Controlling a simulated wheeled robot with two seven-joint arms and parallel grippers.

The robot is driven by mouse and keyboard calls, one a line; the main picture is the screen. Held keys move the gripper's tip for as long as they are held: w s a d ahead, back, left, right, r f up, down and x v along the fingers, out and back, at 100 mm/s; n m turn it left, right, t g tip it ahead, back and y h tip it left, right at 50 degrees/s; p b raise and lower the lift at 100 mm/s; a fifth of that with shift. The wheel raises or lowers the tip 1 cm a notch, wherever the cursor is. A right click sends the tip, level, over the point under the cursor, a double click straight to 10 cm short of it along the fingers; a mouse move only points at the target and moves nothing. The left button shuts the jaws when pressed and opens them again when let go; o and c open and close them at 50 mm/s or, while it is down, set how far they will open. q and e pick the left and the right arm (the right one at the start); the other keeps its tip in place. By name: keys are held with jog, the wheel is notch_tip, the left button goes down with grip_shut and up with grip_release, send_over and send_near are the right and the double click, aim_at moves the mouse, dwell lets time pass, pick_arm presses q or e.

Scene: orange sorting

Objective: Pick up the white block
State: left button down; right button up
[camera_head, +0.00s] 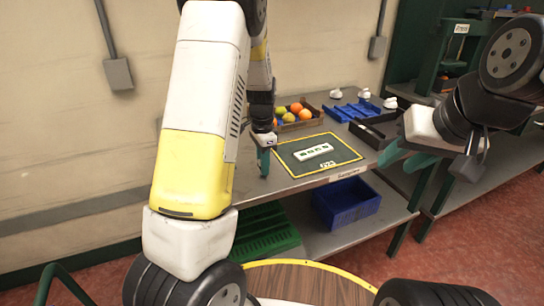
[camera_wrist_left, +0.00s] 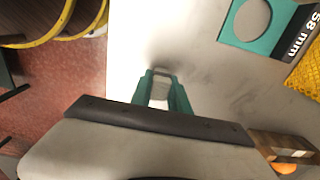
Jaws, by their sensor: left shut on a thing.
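My left gripper (camera_head: 264,160) is over the near left part of the grey table, left of the dark green mat. In the left wrist view its teal fingers (camera_wrist_left: 161,90) are shut on a small whitish block (camera_wrist_left: 160,89), which fills the gap between them. The fingers hide the block's sides, and in the head view I cannot make it out clearly. My right gripper (camera_head: 405,157) has teal fingers spread apart and empty, hanging in the air in front of the table's right part.
The mat (camera_head: 338,169) has a yellow border and carries a white strip (camera_head: 313,151). Behind it are a wooden crate (camera_head: 317,118) of oranges and other fruit, a blue tray (camera_head: 352,110) and a black tray (camera_head: 378,131). A blue bin (camera_head: 347,204) stands on the lower shelf.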

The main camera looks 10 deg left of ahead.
pick_arm(q)
jog(key=shift+r, duration=0.45)
notch_tip(320, 180, up, 2)
jog(key=shift+r, duration=0.15)
jog(key=s+d+r, duration=0.1)
jog(key=s, duration=1.5)
jog(key=shift+d+r, duration=0.15)
jog(key=shift+d, duration=0.1)
